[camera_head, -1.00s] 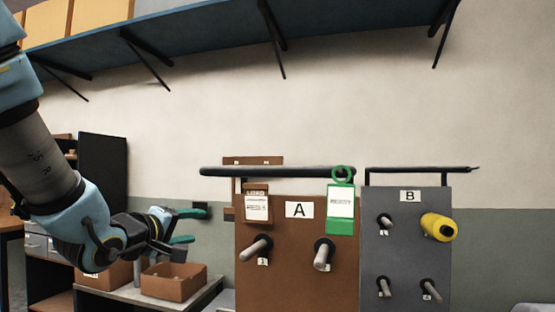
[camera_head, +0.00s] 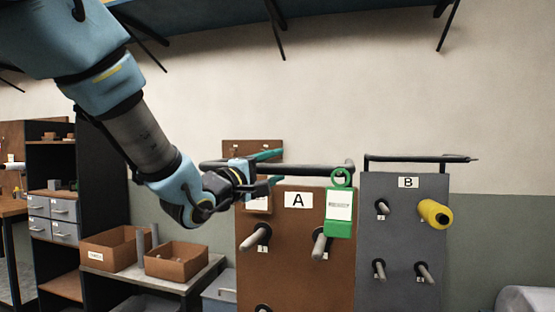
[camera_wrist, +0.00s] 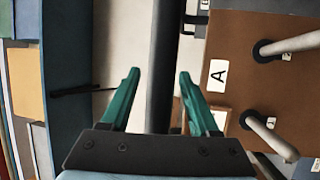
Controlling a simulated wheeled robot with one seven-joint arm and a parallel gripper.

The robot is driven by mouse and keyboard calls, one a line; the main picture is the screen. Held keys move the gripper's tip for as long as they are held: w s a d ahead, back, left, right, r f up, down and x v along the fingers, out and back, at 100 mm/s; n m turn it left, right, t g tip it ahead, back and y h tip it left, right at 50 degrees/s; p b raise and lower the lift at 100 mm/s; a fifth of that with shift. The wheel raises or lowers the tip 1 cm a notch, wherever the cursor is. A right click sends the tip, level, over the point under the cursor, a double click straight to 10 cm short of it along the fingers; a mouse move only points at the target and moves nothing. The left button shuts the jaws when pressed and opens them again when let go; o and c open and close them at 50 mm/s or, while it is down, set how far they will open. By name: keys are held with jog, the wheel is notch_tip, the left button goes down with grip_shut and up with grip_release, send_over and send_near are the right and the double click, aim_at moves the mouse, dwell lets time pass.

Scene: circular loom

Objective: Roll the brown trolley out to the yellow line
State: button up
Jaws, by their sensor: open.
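The brown trolley (camera_head: 285,260), marked A, stands at the centre with pegs on its face and a black handle bar (camera_head: 320,169) across its top. A green tag (camera_head: 339,225) hangs at the bar's right end. My gripper (camera_head: 279,167) is open at the left part of the bar, with one teal finger above and one below it. In the wrist view the bar (camera_wrist: 165,45) runs between the open fingers (camera_wrist: 160,76), with gaps visible on both sides. My gripper partly covers the small label at the panel's upper left. The yellow line is not in view.
A grey trolley (camera_head: 400,245), marked B, stands close on the right with a yellow spool (camera_head: 434,213) on a peg. A low table (camera_head: 215,268) with cardboard boxes (camera_head: 176,262) is at left. A blue shelf (camera_head: 200,15) with brackets hangs above.

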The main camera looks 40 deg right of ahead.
jog(key=shift+w+d+r, duration=0.1)
jog(key=shift+d, duration=0.45)
grip_shut()
dwell(1.1)
